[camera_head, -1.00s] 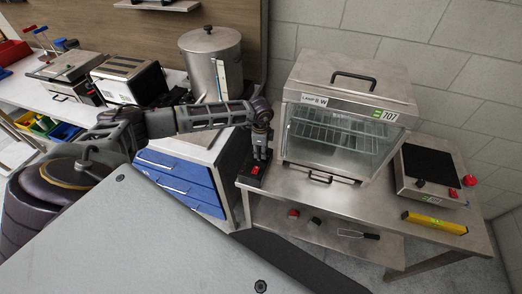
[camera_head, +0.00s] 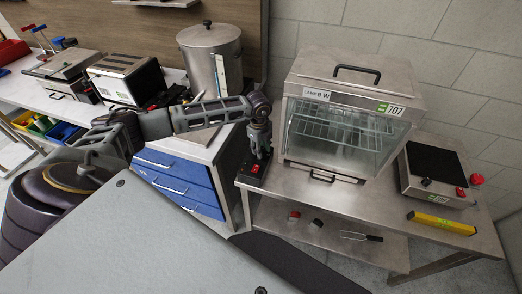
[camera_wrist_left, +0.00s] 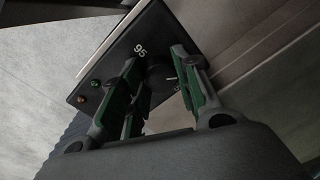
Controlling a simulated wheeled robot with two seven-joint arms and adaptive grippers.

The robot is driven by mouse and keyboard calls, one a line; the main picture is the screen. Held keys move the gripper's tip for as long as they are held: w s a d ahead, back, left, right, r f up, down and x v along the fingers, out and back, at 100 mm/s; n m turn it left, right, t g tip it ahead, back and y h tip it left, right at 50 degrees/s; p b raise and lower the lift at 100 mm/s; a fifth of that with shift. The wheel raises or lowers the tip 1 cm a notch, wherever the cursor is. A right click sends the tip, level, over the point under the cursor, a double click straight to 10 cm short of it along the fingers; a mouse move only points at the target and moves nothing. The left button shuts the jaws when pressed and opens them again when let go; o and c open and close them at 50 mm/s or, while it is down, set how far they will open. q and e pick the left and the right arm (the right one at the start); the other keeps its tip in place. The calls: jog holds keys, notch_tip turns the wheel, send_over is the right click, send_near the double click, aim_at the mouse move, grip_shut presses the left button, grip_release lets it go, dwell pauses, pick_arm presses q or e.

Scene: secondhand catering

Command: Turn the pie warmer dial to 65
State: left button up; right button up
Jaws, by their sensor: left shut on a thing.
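The pie warmer (camera_head: 300,150) is a steel cabinet with a glass front and wire racks, on a steel table. Its dark control box (camera_head: 251,181) with a red switch (camera_head: 255,169) stands at its left side. My left gripper (camera_head: 261,153) points down over this box. In the left wrist view, the gripper (camera_wrist_left: 162,92) has its green-padded fingers on either side of the dark dial (camera_wrist_left: 158,74) and is shut on it. The number 95 shows on the panel (camera_wrist_left: 117,66) beside the dial. The fingers hide other markings, and I cannot read the setting. My right gripper is not in view.
A hot plate (camera_head: 408,181) with a red button and a yellow spirit level (camera_head: 441,223) are on the table's right side. Small items lie on the lower shelf (camera_head: 290,232). Blue drawers (camera_head: 180,184) and a steel urn (camera_head: 207,52) stand left.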

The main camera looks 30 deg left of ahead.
pick_arm(q)
jog(key=m+b, duration=0.2)
jog(key=m, duration=0.3)
jog(key=shift+b, duration=0.3)
jog(key=shift+m+b, duration=0.4)
jog(key=shift+m, duration=0.7)
jog(key=shift+m+b, duration=0.6)
jog(key=shift+m, duration=0.8)
jog(key=shift+m+b, duration=0.3)
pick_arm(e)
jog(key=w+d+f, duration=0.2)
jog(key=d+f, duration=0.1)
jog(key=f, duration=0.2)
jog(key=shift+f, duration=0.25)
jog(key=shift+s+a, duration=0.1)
